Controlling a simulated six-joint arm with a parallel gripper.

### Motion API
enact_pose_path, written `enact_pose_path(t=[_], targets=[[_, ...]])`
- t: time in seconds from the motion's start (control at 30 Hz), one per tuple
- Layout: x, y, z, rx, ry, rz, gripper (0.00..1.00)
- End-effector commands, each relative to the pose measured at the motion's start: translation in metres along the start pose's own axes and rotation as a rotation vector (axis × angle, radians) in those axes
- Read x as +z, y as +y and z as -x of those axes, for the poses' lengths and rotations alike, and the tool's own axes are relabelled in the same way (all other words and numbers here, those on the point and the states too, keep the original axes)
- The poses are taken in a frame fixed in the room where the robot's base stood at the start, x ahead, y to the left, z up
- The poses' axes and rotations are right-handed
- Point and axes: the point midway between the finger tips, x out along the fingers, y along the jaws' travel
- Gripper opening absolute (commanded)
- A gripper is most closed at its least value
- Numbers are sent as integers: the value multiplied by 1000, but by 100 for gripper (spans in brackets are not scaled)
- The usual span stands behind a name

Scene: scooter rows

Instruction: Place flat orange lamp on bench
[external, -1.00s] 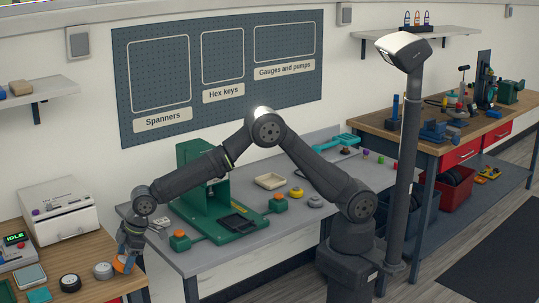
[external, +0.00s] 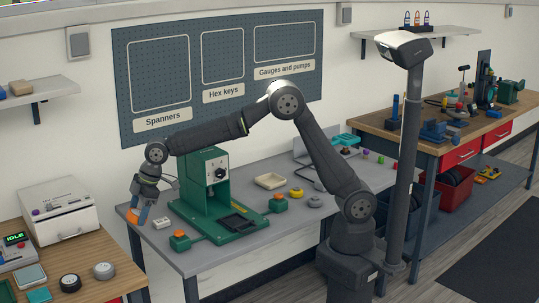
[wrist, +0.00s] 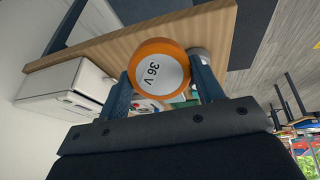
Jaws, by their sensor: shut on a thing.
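The flat orange lamp (wrist: 161,73) is a short round puck with an orange rim and a pale face reading "36 V" in the wrist view. In the external view only an orange part (external: 142,215) shows between the fingers. My gripper (external: 138,217) points down and is shut on the lamp, which it holds in the air near the left end of the grey bench (external: 192,260). The wooden bench (external: 112,262) is lower left of it. I cannot tell the exact height of the lamp.
A green press (external: 205,190) stands on the grey bench, with a small white block (external: 162,222) near its left end. A grey post (external: 408,165) stands right.

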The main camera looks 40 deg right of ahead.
Motion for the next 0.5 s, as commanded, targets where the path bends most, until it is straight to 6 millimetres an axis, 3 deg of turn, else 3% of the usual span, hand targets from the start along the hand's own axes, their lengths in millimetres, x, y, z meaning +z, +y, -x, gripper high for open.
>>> enact_pose_path(t=[0.27, 0.5], targets=[[0, 1, -4, -134, -33, 316, 32], [0, -1, -6, -257, -71, 697, 32]])
